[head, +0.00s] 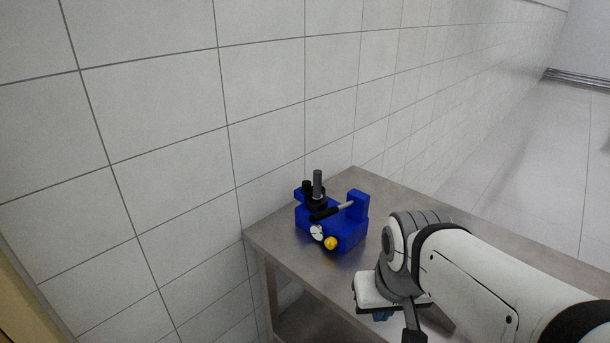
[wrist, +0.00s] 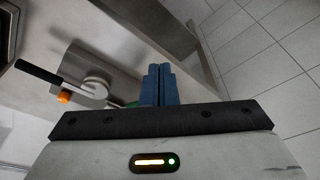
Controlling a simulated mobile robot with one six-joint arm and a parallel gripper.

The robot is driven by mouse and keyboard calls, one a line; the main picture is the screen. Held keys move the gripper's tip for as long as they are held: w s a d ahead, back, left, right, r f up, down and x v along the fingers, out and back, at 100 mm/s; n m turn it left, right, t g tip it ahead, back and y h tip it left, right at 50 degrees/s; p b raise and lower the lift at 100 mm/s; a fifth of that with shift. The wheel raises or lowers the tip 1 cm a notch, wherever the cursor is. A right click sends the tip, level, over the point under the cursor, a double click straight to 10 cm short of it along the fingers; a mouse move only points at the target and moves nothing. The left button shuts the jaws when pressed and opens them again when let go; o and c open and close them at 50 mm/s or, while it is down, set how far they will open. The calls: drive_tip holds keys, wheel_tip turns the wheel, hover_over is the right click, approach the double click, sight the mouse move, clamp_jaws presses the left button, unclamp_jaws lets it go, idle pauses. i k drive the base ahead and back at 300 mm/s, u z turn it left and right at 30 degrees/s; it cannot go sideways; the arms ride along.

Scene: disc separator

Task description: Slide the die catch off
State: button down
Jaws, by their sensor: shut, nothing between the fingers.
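The blue disc separator (head: 345,232) stands on the steel table in the head view. It carries a dark upright post, a black-gripped lever, a yellow knob (head: 331,243) and a pale round part (head: 317,232). I cannot tell which part is the die catch. My gripper (head: 382,315) is in front of the separator and to its right, apart from it, partly hidden by my wrist. In the wrist view my blue fingers (wrist: 158,84) are together and empty. That view also shows a black handle (wrist: 38,73), an orange knob (wrist: 64,97) and a round metal part (wrist: 97,87) at left.
The steel table (head: 285,252) has bare room left of the separator and along its back. A tiled wall (head: 160,120) rises directly behind the table. Tiled floor (wrist: 265,55) shows at right in the wrist view, past a metal edge.

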sight(306, 185)
drive_tip(key=z, duration=2.55)
drive_tip(key=k, duration=0.95)
drive_tip(key=u, duration=2.15)
drive_tip(key=i, duration=1)
